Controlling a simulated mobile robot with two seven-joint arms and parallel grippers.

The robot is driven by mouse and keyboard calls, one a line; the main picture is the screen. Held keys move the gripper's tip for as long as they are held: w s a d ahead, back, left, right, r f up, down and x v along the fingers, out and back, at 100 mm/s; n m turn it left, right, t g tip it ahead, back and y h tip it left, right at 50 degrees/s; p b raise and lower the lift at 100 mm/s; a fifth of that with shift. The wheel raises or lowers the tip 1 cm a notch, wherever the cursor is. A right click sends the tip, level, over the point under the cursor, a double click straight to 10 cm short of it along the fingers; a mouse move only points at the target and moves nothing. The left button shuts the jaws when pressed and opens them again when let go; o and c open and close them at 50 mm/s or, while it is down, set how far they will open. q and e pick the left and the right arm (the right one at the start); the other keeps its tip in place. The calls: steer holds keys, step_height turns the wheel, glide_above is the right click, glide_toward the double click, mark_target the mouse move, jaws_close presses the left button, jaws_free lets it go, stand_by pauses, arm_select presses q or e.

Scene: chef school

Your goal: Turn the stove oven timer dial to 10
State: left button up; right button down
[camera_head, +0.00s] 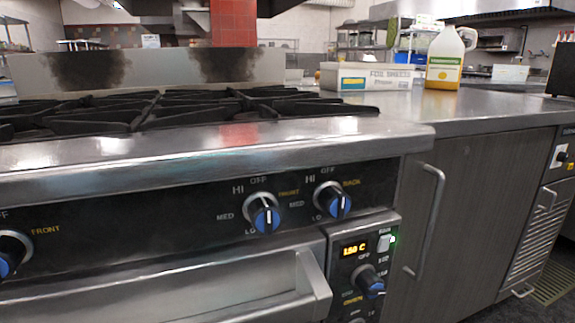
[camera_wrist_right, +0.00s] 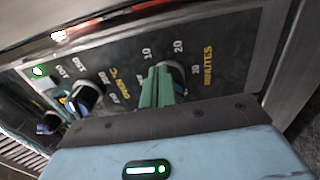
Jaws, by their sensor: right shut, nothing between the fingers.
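The timer dial (camera_wrist_right: 180,72) shows in the right wrist view, ringed by white 10, 20 and 30 marks and the yellow word MINUTES. My right gripper (camera_wrist_right: 160,82) has green fingers pressed together, with nothing between them. The fingertips overlap the dial and hide much of it, including where it points. I cannot tell whether they touch it. In the head view, the oven control panel (camera_head: 341,274) has an orange lit display (camera_head: 354,249) and a blue-faced temperature knob (camera_head: 369,284). That knob also shows in the wrist view (camera_wrist_right: 86,96). Neither gripper is in the head view.
Blue-faced burner knobs (camera_head: 264,219) stick out above the oven door handle (camera_head: 314,273). Burner grates (camera_head: 150,112) cover the stovetop. A white box (camera_head: 369,77) and a jug (camera_head: 445,58) stand on the steel counter at right. Another small knob (camera_wrist_right: 47,122) shows in the wrist view.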

steer(key=shift+s+a+f, duration=0.1)
steer(key=shift+a, duration=0.2)
steer(key=shift+a+f, duration=0.15)
steer(key=shift+f, duration=0.4)
stand_by(0.4)
steer(key=shift+d, duration=0.45)
steer(key=p+v, duration=0.1)
steer(key=v, duration=0.5)
steer(key=shift+d, duration=0.1)
stand_by(0.4)
steer(key=m, duration=0.4)
steer(key=f+m, duration=0.1)
steer(key=m, duration=0.3)
steer(key=s+a+f+m, duration=0.1)
steer(key=m, duration=0.3)
steer(key=shift+s+f, duration=0.1)
